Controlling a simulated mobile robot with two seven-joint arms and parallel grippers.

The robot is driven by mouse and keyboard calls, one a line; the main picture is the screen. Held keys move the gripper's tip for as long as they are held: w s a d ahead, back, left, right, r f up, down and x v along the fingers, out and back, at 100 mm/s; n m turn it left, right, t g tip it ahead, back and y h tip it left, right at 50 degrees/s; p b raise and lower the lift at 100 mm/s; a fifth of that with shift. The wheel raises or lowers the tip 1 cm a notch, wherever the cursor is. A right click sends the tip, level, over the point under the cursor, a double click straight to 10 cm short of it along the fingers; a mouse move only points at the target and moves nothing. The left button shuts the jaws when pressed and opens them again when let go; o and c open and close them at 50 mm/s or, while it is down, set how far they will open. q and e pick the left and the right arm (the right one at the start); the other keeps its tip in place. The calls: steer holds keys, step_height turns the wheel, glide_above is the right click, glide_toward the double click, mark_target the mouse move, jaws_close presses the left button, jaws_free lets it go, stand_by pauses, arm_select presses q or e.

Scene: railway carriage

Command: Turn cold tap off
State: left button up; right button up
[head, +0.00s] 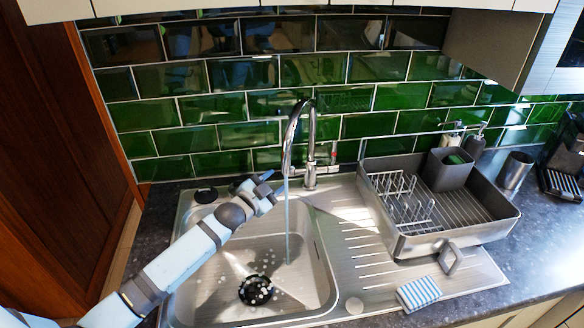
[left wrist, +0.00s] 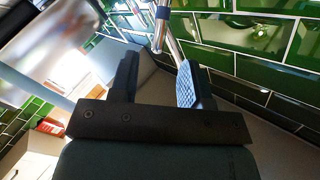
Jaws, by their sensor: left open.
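The chrome tap (head: 311,140) has a tall curved spout and stands behind the steel sink (head: 323,262). A stream of water (head: 287,225) runs from the spout into the basin. My left gripper (head: 268,184) is open and empty, just left of the tap, behind the water stream. The tap's right lever (head: 333,154) has a red mark and points up. The left lever is mostly hidden by my gripper and the spout in the head view. In the left wrist view, a chrome lever with a blue band (left wrist: 162,13) shows beyond my open fingers (left wrist: 158,82), apart from them.
A grey dish rack (head: 465,205) with a cutlery holder (head: 447,170) stands right of the sink. A striped sponge (head: 418,292) lies at the drainer's front edge. Soap bottles (head: 474,142) and a metal cup (head: 515,170) stand farther right. The green tiled wall (head: 240,105) rises close behind the tap.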

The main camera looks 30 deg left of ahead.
arm_select(q)
steer(key=w, duration=0.2)
steer(key=w+d, duration=0.1)
steer(key=w, duration=0.5)
steer(key=shift+d+p, duration=0.2)
steer(key=shift+p, duration=0.2)
jaws_close()
